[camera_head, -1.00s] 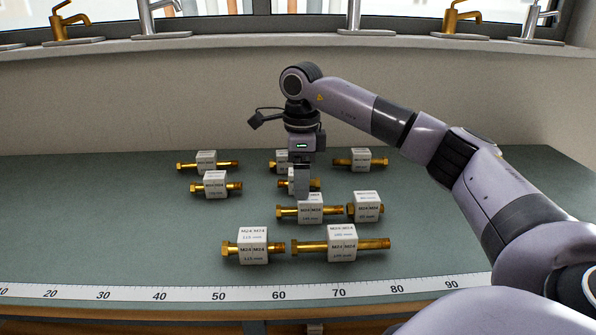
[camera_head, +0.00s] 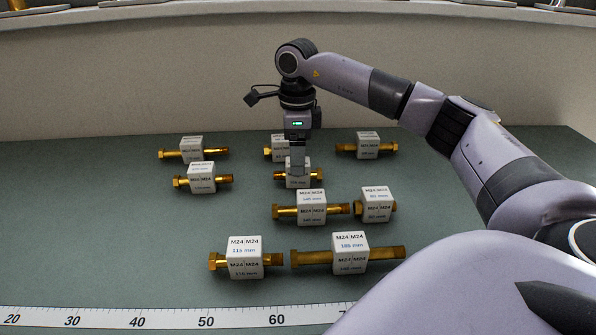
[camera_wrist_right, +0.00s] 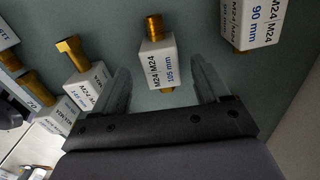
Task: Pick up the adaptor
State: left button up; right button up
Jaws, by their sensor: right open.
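Several brass adaptors, each through a white labelled block, lie on the green bench. My right gripper (camera_head: 297,170) points down at an adaptor in the middle (camera_head: 316,174) and partly hides it. In the right wrist view an adaptor with a block marked M24/M24 105 mm (camera_wrist_right: 157,62) lies between the two fingers of my right gripper (camera_wrist_right: 165,88). The fingers are open, with a gap on both sides of the block. My left gripper is not in view.
Close by are an adaptor behind (camera_head: 272,152), one at back right (camera_head: 367,146), two at left (camera_head: 194,150) and a 145 mm one in front (camera_head: 311,208). Larger adaptors (camera_head: 347,254) lie nearer the front. A ruler strip (camera_head: 170,318) runs along the front edge. The bench's left part is clear.

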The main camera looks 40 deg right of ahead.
notch_tip(320, 180, down, 4)
jog(key=shift+d+f, duration=0.15)
jog(key=shift+f, duration=0.05)
jog(key=c, duration=1.1)
jog(key=shift+r, duration=0.15)
jog(key=shift+r+p, duration=1.75)
jog(key=shift+r, duration=8.15)
